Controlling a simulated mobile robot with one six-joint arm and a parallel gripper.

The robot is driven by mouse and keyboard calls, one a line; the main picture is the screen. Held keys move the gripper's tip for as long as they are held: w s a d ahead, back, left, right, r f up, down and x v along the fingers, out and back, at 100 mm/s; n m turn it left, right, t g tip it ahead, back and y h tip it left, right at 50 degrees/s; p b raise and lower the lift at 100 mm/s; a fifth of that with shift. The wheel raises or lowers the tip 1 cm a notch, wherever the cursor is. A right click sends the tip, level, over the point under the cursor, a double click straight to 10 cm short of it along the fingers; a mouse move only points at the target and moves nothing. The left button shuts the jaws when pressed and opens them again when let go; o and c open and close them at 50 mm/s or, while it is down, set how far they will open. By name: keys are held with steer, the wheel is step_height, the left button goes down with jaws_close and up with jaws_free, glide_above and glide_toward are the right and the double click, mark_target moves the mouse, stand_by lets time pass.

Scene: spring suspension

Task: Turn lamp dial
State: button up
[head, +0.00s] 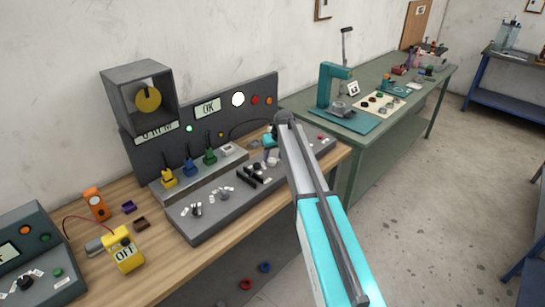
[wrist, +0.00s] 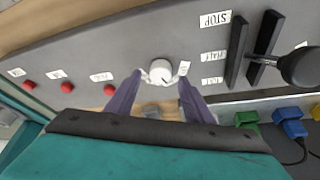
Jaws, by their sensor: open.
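The dial, a small white round knob (wrist: 160,71), sits on the sloping grey console in the wrist view, with a white label beside it. My gripper (wrist: 163,76) has two purple fingers, open, one on each side of the knob. Whether the fingertips touch it I cannot tell. In the head view my gripper (head: 269,146) is over the right part of the console, and the knob (head: 272,161) shows small near the fingers.
Two black slotted levers (wrist: 252,48), one with a round black knob, stand right of the dial in the wrist view, near a STOP label (wrist: 214,20). Several red buttons (wrist: 67,87) lie to the left. Yellow, blue and green plugs (head: 189,167) stand along the console's back.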

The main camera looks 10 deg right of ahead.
steer(key=shift+p+x, duration=0.3)
steer(key=shift+x, duration=0.9)
steer(key=shift+c, duration=0.4)
